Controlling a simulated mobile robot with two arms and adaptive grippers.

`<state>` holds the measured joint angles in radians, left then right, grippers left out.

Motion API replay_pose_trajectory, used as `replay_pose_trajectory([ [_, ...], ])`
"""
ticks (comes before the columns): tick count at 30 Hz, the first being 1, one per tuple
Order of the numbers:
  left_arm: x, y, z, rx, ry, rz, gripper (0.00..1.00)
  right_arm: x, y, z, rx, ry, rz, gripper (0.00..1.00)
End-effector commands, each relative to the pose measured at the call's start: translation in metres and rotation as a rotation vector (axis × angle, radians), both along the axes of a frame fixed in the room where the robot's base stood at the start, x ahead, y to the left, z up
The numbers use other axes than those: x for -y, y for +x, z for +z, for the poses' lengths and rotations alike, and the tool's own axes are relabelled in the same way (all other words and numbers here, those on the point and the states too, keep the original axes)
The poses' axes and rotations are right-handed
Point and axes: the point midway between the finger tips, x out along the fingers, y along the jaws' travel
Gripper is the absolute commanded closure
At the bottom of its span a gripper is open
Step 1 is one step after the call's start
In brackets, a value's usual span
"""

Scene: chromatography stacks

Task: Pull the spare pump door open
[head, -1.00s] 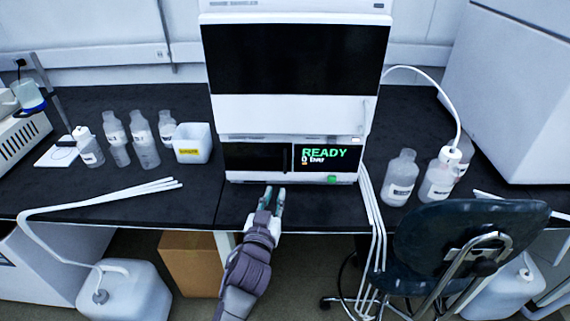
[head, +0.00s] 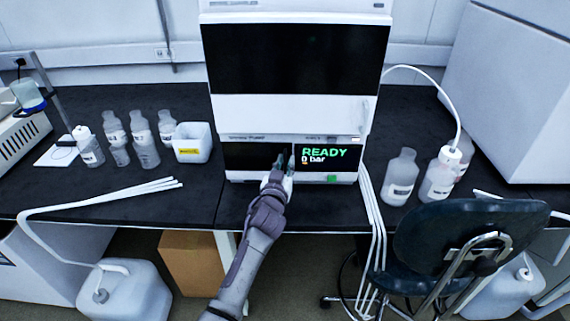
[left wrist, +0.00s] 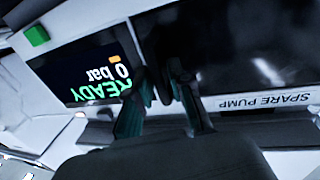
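The spare pump door (head: 245,157) is the dark panel on the lower left front of the white stack. It looks closed, flush with the front. In the left wrist view the door (left wrist: 235,45) lies to the right, with an upside-down SPARE PUMP label (left wrist: 265,101). My left gripper (head: 284,160) is at the door's right edge, where its upright bar handle is. Its teal fingers (left wrist: 165,82) show a gap between them, one on each side of the handle's place. The fingers mostly hide the handle; I cannot tell whether they touch it. My right gripper is out of view.
The READY, 0 bar display (head: 328,157) is just right of the door, with a green button (head: 331,179) below. A white tub (head: 192,150) and several bottles stand to the left. A chair (head: 465,240) is at the right front. The bench before the door is clear.

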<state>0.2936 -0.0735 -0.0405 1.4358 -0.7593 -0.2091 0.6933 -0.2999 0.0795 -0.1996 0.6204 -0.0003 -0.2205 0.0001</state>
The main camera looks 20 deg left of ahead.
Motion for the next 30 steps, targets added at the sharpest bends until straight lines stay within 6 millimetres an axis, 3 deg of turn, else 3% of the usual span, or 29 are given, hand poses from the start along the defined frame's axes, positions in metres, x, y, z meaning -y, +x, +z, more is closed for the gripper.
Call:
replay_pose_trajectory([
  [3,0.0,0.0,0.0,0.0,0.0,0.0,0.83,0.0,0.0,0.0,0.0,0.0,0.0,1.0],
  [6,0.0,0.0,0.0,0.0,0.0,0.0,0.99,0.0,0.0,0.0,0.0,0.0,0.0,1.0],
  [20,0.0,-0.001,0.0,-0.001,0.002,-0.004,1.0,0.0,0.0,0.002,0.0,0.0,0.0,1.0],
  [26,-0.001,-0.01,0.003,-0.004,0.005,-0.051,1.0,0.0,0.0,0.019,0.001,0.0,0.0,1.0],
  [30,-0.002,-0.024,0.006,-0.006,0.009,-0.127,1.0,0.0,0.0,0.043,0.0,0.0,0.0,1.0],
])
